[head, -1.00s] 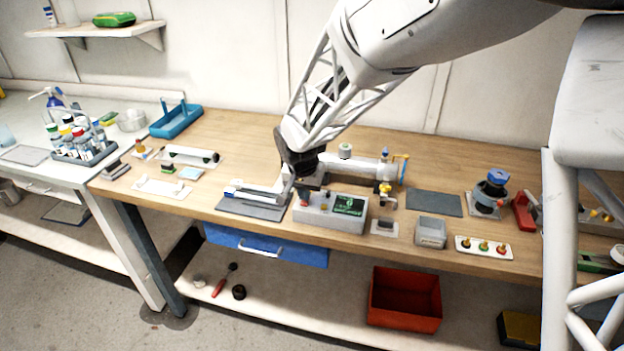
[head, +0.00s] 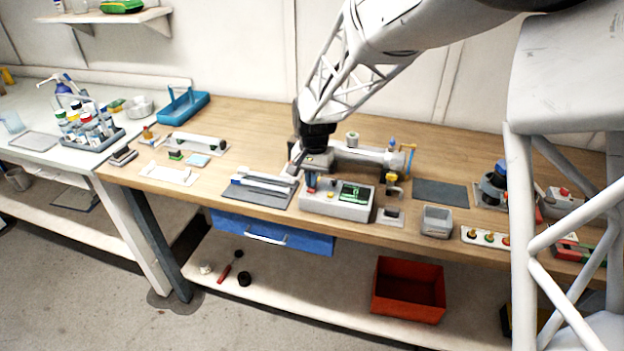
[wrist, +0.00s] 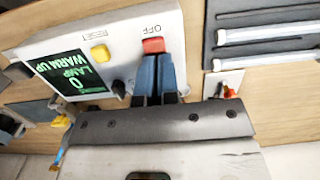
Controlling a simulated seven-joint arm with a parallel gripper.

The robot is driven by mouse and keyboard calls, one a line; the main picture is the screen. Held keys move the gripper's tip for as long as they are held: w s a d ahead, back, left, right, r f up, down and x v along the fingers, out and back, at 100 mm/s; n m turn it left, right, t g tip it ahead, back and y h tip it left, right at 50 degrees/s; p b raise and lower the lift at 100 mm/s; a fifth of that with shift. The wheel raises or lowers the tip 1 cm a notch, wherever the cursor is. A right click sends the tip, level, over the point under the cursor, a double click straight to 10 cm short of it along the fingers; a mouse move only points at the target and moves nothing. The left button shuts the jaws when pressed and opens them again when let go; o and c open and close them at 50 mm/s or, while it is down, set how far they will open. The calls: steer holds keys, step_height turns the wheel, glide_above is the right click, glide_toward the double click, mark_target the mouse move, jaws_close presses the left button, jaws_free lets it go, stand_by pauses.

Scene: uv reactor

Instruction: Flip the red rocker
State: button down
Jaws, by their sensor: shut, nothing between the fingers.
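The grey control box (head: 337,209) stands near the front edge of the wooden bench, with a lit green screen (head: 355,193). In the wrist view, the red rocker (wrist: 153,45) sits on the box beside the word OFF. Which way the rocker is tilted I cannot tell.
A yellow RESET button (wrist: 100,53) and a small dark knob (wrist: 118,88) are close to the rocker. A dark mat with pale tubes (head: 262,188) lies left of the box. A pale cylinder assembly (head: 365,158) lies behind. A grey bin (head: 437,222) stands to the right.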

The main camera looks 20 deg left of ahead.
steer(key=shift+d+f, duration=0.25)
steer(key=shift+f, duration=0.6)
steer(key=shift+s, duration=0.25)
steer(key=shift+s+a, duration=0.1)
steer(key=shift+s, duration=0.6)
step_height(320, 180, up, 16)
steer(key=w, duration=0.2)
steer(key=shift+a+f, duration=0.15)
